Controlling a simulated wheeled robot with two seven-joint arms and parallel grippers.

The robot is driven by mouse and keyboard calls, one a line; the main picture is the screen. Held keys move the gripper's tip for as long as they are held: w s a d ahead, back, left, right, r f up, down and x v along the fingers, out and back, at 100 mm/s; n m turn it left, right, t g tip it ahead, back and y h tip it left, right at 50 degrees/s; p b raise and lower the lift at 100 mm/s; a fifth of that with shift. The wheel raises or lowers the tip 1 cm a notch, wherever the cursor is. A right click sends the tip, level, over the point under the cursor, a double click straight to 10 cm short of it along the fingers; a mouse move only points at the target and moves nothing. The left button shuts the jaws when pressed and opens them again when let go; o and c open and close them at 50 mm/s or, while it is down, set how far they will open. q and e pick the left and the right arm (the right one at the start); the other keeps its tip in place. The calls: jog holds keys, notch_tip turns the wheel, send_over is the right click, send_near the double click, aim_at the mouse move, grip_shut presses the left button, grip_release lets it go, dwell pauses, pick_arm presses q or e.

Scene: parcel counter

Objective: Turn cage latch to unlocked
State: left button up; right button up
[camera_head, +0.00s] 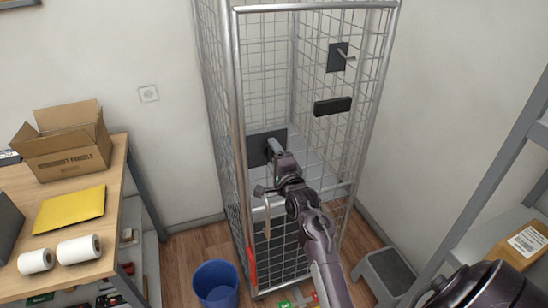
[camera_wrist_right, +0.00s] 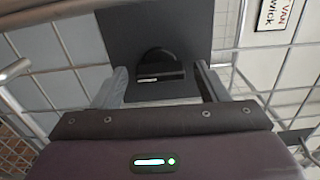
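The cage latch shows in the right wrist view as a black rounded knob (camera_wrist_right: 160,66) with a flat bar across it. It sits on a dark square plate (camera_wrist_right: 185,30); in the head view this plate (camera_head: 257,148) is on the wire cage (camera_head: 238,90). My right gripper (camera_head: 273,147) reaches up to the plate and hides most of the latch there. In the right wrist view its two grey fingers (camera_wrist_right: 162,78) are spread apart, one on each side of the knob. A gap shows beside the knob on both sides. My left gripper is not in view.
A second dark plate with a metal lever (camera_head: 338,57) and a black box (camera_head: 332,106) are higher on the cage. A blue bin (camera_head: 215,284) stands left of the cage and a grey step stool (camera_head: 386,272) right of it. A wooden table (camera_head: 128,170) is at left.

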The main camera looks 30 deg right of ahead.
jog(key=shift+s, duration=0.1)
jog(key=b+v, duration=0.2)
jog(key=v, duration=0.5)
jog(key=shift+s+a+b, duration=0.15)
jog(key=shift+s+b, duration=0.15)
jog(key=shift+b, duration=0.05)
